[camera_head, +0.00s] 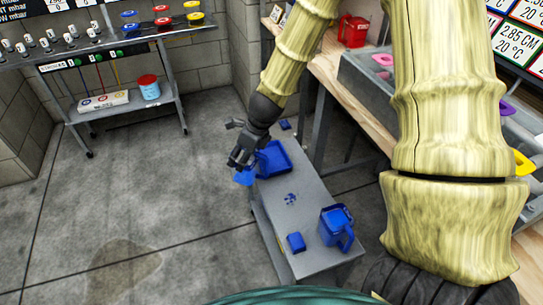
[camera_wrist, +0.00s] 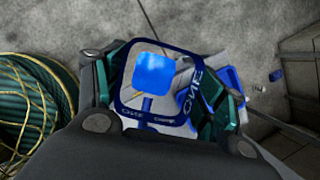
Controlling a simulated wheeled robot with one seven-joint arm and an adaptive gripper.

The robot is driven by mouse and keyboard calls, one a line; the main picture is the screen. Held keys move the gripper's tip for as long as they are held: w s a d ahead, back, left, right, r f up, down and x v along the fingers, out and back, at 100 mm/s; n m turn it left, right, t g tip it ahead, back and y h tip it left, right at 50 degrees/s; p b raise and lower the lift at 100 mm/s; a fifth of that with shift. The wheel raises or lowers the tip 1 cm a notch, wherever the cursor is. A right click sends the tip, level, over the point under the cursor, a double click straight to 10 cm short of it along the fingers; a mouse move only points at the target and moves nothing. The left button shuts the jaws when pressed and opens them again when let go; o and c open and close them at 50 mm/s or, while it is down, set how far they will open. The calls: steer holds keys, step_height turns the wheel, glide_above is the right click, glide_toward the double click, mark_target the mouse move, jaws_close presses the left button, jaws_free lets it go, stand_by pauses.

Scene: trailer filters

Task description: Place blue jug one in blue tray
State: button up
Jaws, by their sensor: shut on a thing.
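My gripper (camera_head: 245,155) is shut on a blue thing (camera_head: 245,177), held at the left edge of the grey bench. In the wrist view, my gripper's fingers (camera_wrist: 160,90) flank its dark blue squarish rim (camera_wrist: 128,105) with white lettering; a bright blue patch shows inside the rim. I cannot tell if the held thing is a jug. The blue tray (camera_head: 286,163) lies on the bench's far end, just right of my gripper; a blue shape, probably the tray (camera_wrist: 234,78), shows at right in the wrist view. A blue jug with a handle (camera_head: 337,228) stands on the bench's near end.
A small blue box (camera_head: 296,242) sits left of the jug on the grey bench (camera_head: 300,215). A red jug (camera_head: 353,31) stands on the wooden worktop (camera_head: 328,65). A metal rack (camera_head: 115,105) is at the back left. The floor left of the bench is clear.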

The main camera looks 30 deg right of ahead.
steer(key=s+d+f+m+h, duration=0.1)
steer(key=s+d+m+h, duration=0.2)
steer(key=s+d+m, duration=0.5)
steer(key=w+d+f, duration=0.2)
steer(key=w+d, duration=0.1)
steer(key=w, duration=0.4)
steer(key=w+d+f+m, duration=0.1)
steer(key=w+d+f, duration=0.2)
steer(key=w, duration=0.4)
steer(key=shift+w+d+t, duration=0.25)
steer(key=shift+d+t, duration=0.05)
steer(key=shift+f, duration=0.15)
steer(key=o, duration=1.5)
steer(key=p+v, duration=0.3)
steer(key=v, duration=0.9)
steer(key=shift+a, duration=0.2)
